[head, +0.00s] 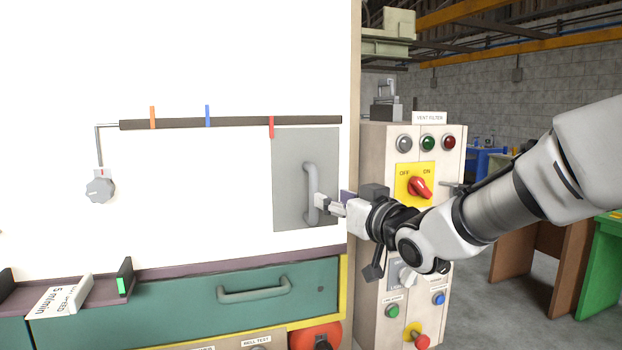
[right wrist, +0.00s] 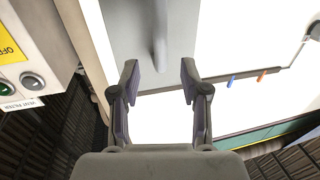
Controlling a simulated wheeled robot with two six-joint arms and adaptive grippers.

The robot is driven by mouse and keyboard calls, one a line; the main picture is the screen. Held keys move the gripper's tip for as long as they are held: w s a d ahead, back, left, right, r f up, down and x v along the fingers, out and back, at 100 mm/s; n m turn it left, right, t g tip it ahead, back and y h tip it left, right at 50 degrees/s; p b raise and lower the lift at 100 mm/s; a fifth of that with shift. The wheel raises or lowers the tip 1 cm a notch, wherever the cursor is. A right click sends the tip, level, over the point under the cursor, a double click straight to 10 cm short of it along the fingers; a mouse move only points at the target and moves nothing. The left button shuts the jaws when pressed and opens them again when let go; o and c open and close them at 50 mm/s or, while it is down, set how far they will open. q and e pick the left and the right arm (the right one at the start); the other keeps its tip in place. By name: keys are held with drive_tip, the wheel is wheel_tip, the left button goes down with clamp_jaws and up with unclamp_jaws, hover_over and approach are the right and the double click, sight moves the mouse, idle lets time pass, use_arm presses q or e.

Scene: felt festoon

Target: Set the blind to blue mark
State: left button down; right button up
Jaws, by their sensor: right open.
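The blind is a grey panel (head: 290,180) with an upright grey bar handle (head: 309,185), below a dark rail (head: 230,123) on the white wall. The rail carries an orange mark (head: 152,117), a blue mark (head: 207,115) and a red mark (head: 271,127). The panel's left edge is about under the red mark, right of the blue one. My right gripper (head: 325,203) is open at the handle's lower right. In the right wrist view the handle (right wrist: 160,40) lies ahead of the open fingers (right wrist: 158,75), roughly centred between them; contact cannot be told. My left gripper is out of view.
A dial (head: 100,190) hangs at the rail's left end. A control cabinet (head: 375,290) with a red switch (head: 420,187) stands right of the wall, close to my right wrist. A purple-brown ledge (head: 200,267) and green drawer (head: 190,310) are below. The wall left of the panel is clear.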

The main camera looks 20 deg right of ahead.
sight(314, 214)
drive_tip(key=p+x, duration=0.2)
drive_tip(key=x, duration=0.5)
drive_tip(key=shift+w+f+p, duration=0.15)
drive_tip(key=shift+w+p, duration=0.2)
drive_tip(key=shift+w, duration=0.05)
drive_tip(key=shift+w+a, duration=0.1)
drive_tip(key=shift+w, duration=0.15)
drive_tip(key=shift+s+a, duration=0.1)
drive_tip(key=shift+s, duration=0.1)
drive_tip(key=shift+c, duration=0.3)
drive_tip(key=shift+w, duration=0.15)
clamp_jaws()
